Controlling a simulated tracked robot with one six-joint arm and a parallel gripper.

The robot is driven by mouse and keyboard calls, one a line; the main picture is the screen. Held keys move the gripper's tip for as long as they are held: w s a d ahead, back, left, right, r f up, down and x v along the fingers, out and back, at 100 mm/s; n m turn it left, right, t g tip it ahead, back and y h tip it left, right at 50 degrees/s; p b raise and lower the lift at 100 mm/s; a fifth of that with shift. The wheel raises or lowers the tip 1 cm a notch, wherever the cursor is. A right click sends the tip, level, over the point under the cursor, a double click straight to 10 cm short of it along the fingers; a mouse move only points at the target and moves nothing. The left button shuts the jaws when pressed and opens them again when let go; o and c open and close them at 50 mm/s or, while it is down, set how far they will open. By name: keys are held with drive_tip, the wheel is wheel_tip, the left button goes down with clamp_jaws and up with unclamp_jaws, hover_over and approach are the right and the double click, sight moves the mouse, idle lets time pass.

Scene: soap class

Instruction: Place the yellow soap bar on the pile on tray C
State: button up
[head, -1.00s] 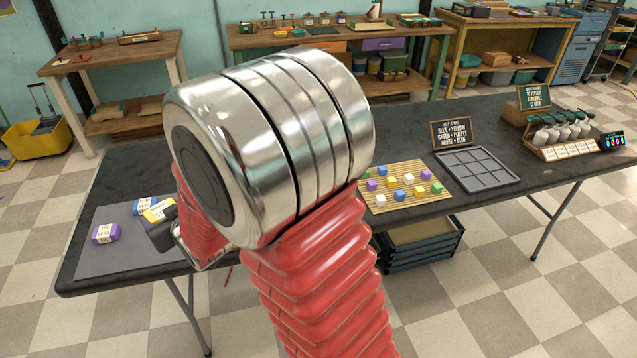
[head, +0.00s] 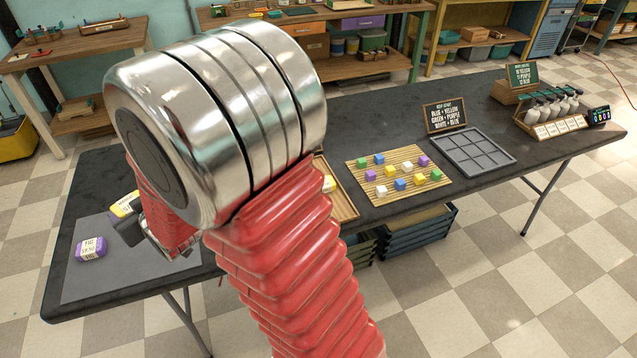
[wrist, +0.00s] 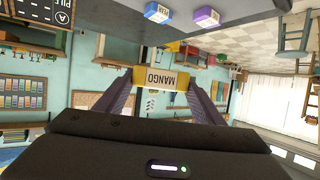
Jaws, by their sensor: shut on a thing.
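The yellow soap bar (wrist: 162,78), with a pale label reading MANGO, is held between the tips of my gripper (wrist: 160,85) in the wrist view. In the head view its yellow end (head: 124,204) shows beside my gripper (head: 140,216), above the left end of the table, partly hidden by my arm. A wooden tray (head: 345,204) with something yellow and white in it peeks out right of my arm. No letter C is readable, so I cannot tell which tray it is.
A purple soap bar (head: 91,248) lies on a grey mat (head: 110,282); a blue bar (wrist: 157,13) shows in the wrist view. A sign with letter A (wrist: 62,17) is there too. A slatted mat of small cubes (head: 385,200) and a grey compartment tray (head: 473,152) lie right.

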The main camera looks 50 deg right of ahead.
drive_tip(key=s+d+f+m+h, duration=0.1)
drive_tip(key=s+d+h, duration=0.1)
drive_tip(key=d, duration=1.1)
drive_tip(key=s+d+f+m+h, duration=0.2)
drive_tip(key=s+d, duration=0.2)
drive_tip(key=d, duration=1)
drive_tip(key=s+d+f+m+g+h, duration=0.1)
drive_tip(key=s+d+f, duration=0.1)
drive_tip(key=d, duration=1.1)
drive_tip(key=shift+s+d+f+m+h, duration=0.2)
drive_tip(key=shift+s+m+h, duration=0.2)
drive_tip(key=shift+s, duration=0.2)
drive_tip(key=m+h, duration=0.1)
hover_over(324, 185)
wheel_tip(324, 185, down, 2)
drive_tip(key=shift+f+g, duration=0.1)
drive_tip(key=shift+g, duration=0.2)
drive_tip(key=shift+f, duration=0.1)
drive_tip(key=shift+f, duration=2.8)
drive_tip(key=shift+f, duration=0.1)
drive_tip(key=shift+f, duration=2)
